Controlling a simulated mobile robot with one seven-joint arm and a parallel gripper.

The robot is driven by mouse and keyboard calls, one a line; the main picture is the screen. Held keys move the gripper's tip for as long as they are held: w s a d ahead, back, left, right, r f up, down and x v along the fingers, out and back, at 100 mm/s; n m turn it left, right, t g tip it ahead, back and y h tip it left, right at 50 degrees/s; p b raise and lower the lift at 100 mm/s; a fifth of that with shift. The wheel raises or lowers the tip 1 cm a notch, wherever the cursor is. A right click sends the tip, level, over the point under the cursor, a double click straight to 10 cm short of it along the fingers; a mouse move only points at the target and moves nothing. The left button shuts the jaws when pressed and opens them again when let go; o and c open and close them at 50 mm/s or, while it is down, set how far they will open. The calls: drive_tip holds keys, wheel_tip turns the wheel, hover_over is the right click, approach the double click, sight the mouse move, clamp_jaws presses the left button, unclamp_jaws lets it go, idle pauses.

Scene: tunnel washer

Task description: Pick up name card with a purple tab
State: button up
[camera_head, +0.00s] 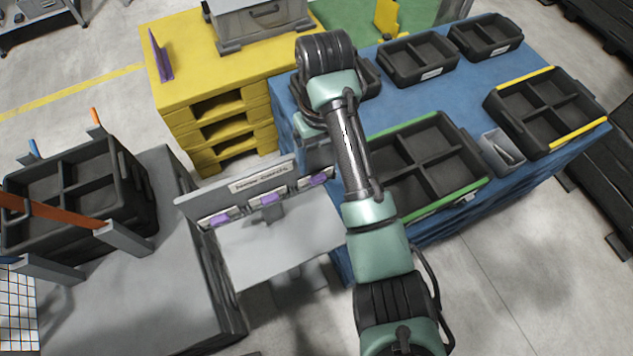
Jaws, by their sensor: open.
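Name cards with purple tabs sit in a row on a grey, labelled rack (250,187): a left card (221,218), a middle card (268,200) and a right card (317,180). The rack's pale flat shelf (280,245) spreads below them. My arm reaches up from the bottom right and folds back down at the top. My gripper (319,156) is partly hidden by my forearm, just above and behind the right card. It is open; its fingertips are not clear. I see no card held.
A blue table (470,88) on the right carries black divided crates, one green-edged (428,160) and one yellow-edged (545,110). A yellow pallet stack (205,75) stands behind the rack. A black crate (90,185) stands on a grey block (165,300) to the left.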

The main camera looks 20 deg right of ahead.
sight(319, 179)
drive_tip(key=f, duration=0.2)
drive_tip(key=f+p, duration=0.1)
drive_tip(key=f, duration=0.3)
drive_tip(key=shift+s+a+f, duration=0.3)
drive_tip(key=shift+s+a, duration=0.05)
drive_tip(key=shift+a, duration=0.05)
clamp_jaws()
